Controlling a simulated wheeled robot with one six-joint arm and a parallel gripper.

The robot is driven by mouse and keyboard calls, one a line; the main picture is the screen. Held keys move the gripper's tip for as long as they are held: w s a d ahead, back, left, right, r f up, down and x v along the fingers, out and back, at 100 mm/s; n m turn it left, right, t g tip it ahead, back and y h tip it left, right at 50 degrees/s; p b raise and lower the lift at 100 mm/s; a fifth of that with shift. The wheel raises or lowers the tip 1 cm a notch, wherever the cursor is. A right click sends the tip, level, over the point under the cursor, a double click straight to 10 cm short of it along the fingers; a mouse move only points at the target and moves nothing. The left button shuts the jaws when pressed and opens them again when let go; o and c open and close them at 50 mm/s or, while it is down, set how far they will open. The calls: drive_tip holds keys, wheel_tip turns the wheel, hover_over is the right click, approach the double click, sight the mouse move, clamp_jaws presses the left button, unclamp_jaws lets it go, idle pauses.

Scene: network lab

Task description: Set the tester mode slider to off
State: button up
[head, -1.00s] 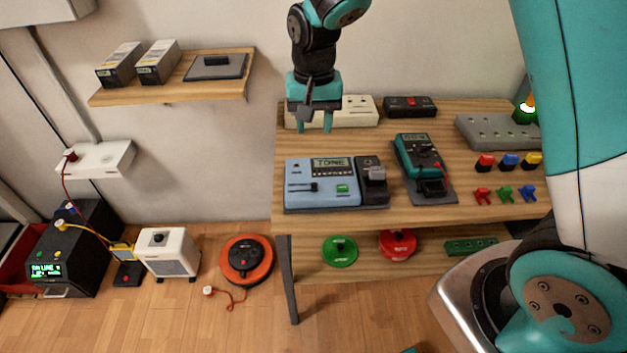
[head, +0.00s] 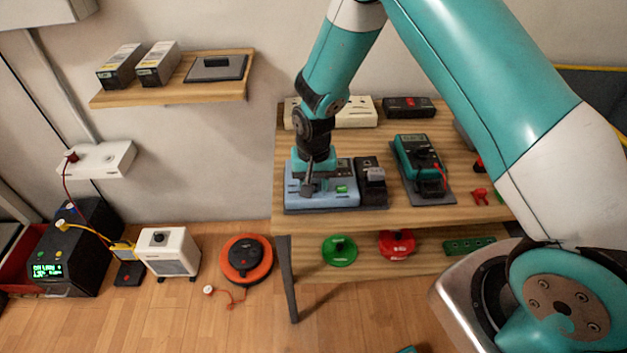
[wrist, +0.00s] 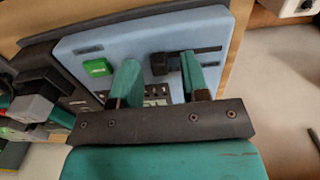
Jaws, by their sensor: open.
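The blue tester (head: 345,196) lies on the front left of the wooden table. It also shows in the wrist view (wrist: 110,45), turned about. Its mode slider has a dark slot (wrist: 208,50) and a dark knob (wrist: 160,64), which sits at the slot's left end in the wrist view. My gripper (head: 312,188) is low over the tester's left part and hides the slider in the head view. In the wrist view my gripper (wrist: 159,60) is open, with the knob between its teal fingers. I cannot tell whether a finger touches it.
A green button (wrist: 97,67) is on the tester beside one finger. A black-and-grey unit (head: 373,180) adjoins the tester on the right. Farther right is a teal multimeter (head: 413,158). A white box (head: 358,112) and a dark box (head: 408,107) stand behind.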

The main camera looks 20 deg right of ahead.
sight(290, 191)
clamp_jaws()
drive_tip(key=shift+w+a, duration=0.3)
drive_tip(key=shift+a, duration=0.6)
drive_tip(key=shift+w+a, duration=0.3)
drive_tip(key=shift+a, duration=0.55)
drive_tip(key=shift+w+a, duration=0.3)
drive_tip(key=shift+a, duration=0.6)
unclamp_jaws()
drive_tip(key=shift+r+b, duration=0.1)
drive_tip(key=shift+b, duration=0.2)
wheel_tip(290, 191, up, 17)
drive_tip(key=b, duration=0.1)
drive_tip(key=shift+r, duration=0.15)
